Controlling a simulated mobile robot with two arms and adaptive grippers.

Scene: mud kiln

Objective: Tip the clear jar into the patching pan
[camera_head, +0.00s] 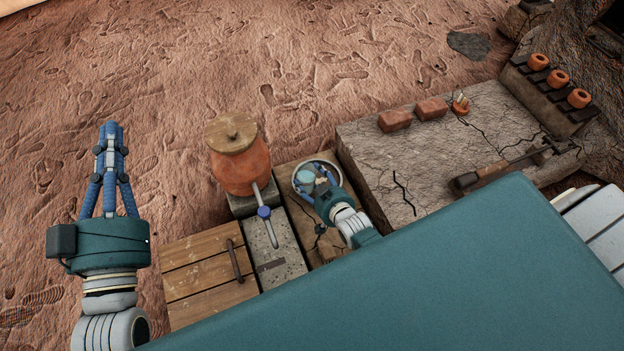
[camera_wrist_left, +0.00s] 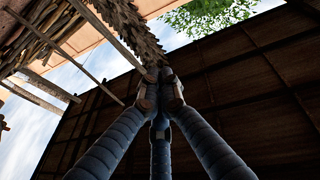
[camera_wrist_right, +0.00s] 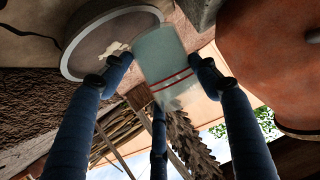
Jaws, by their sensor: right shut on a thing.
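The clear jar (camera_wrist_right: 165,55) has red bands and is gripped by my right gripper (camera_wrist_right: 160,72). In the head view, the jar (camera_head: 304,175) shows as a pale blue round shape over the patching pan. The jar looks tilted; how far I cannot tell. The patching pan (camera_head: 298,189) is round with a pale grey rim; it also shows in the right wrist view (camera_wrist_right: 72,62), with a pale patch inside. My right gripper (camera_head: 322,187) hides part of the pan. My left gripper (camera_head: 110,126) is empty and raised at the left, its fingertips together.
An orange pot (camera_head: 240,170) with a wooden lid and a tap stands left of the pan. A slatted wooden lid (camera_head: 205,270) lies in front of it. A cracked stone slab (camera_head: 380,160) at right carries bricks (camera_head: 394,120) and a tool (camera_head: 490,172). Bare ground lies behind.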

